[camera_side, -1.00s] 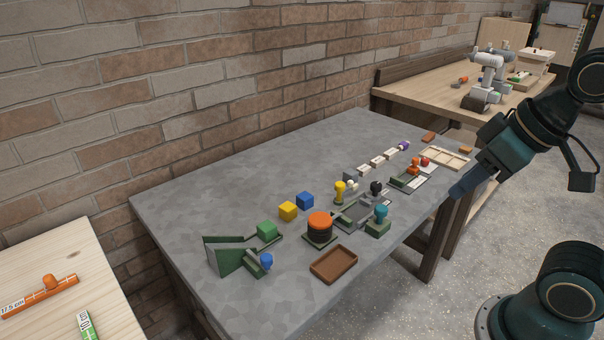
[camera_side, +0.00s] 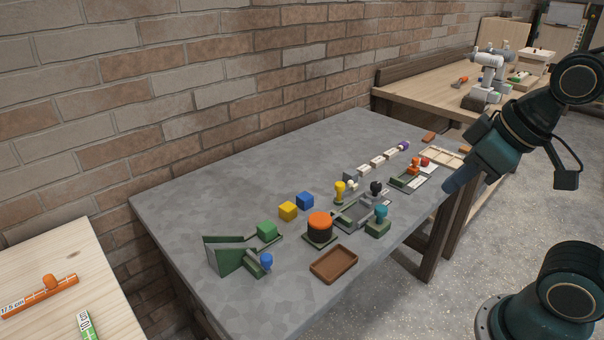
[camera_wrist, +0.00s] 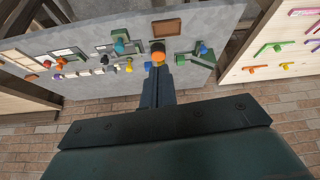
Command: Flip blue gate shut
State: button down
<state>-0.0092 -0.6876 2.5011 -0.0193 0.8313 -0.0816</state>
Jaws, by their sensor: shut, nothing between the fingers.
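A dark green gate fixture (camera_side: 227,256) stands at the near left of the grey table, with an upright panel and a bar that carries a blue knob (camera_side: 265,260). Its bars look angled apart, but I cannot tell the gate's exact position. My gripper (camera_side: 447,189) is shut and empty, off the table's right edge and far from the gate. Its fingers (camera_wrist: 158,82) point toward the table in the wrist view.
Stamps and small blocks fill the table's right part. The grey table's (camera_side: 215,190) back left is clear.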

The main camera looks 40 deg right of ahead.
jog(key=w+a+f+n+y, duration=0.4)
jog(key=w+a+f+n, duration=0.8)
jog(key=w+f+n, duration=0.3)
jog(key=shift+a+f+n, duration=0.25)
jog(key=shift+f+n, duration=0.05)
jog(key=shift+f, duration=0.5)
jog(key=shift+w, duration=0.1)
jog(key=x, duration=1)
jog(key=shift+w+a, duration=0.15)
jog(key=shift+a, duration=0.05)
jog(key=shift+w+r, duration=0.15)
jog(key=shift+w, duration=1.7)
